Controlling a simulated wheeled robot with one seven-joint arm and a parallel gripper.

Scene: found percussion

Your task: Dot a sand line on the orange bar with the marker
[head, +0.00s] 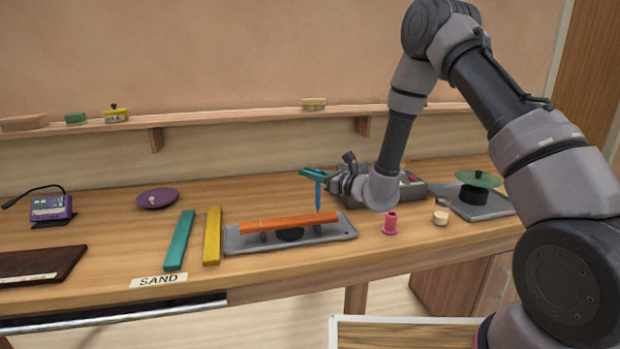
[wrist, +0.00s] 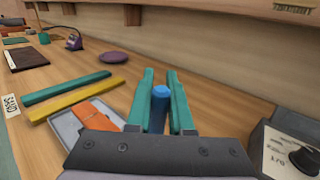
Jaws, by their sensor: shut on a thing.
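The orange bar (head: 280,223) rests on two supports above a grey tray (head: 346,232), with a dark round thing under its middle. My gripper (head: 317,175) is shut on a blue marker (head: 318,196), which hangs upright, tip down, over the right end of the bar. I cannot tell if the tip touches the bar. In the wrist view the marker's blue top (wrist: 160,92) shows between the teal fingers. There the orange bar (wrist: 92,114) is partly hidden by my gripper. A label reading SAND (head: 158,281) lies at the table's front edge.
Teal (head: 179,241) and yellow (head: 212,237) bars lie left of the tray. A pink spool (head: 390,223) and a small pale cylinder (head: 440,217) stand to its right. A grey box (head: 412,191) stands behind the spool. A green disc (head: 478,179) sits on a black pot further right.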

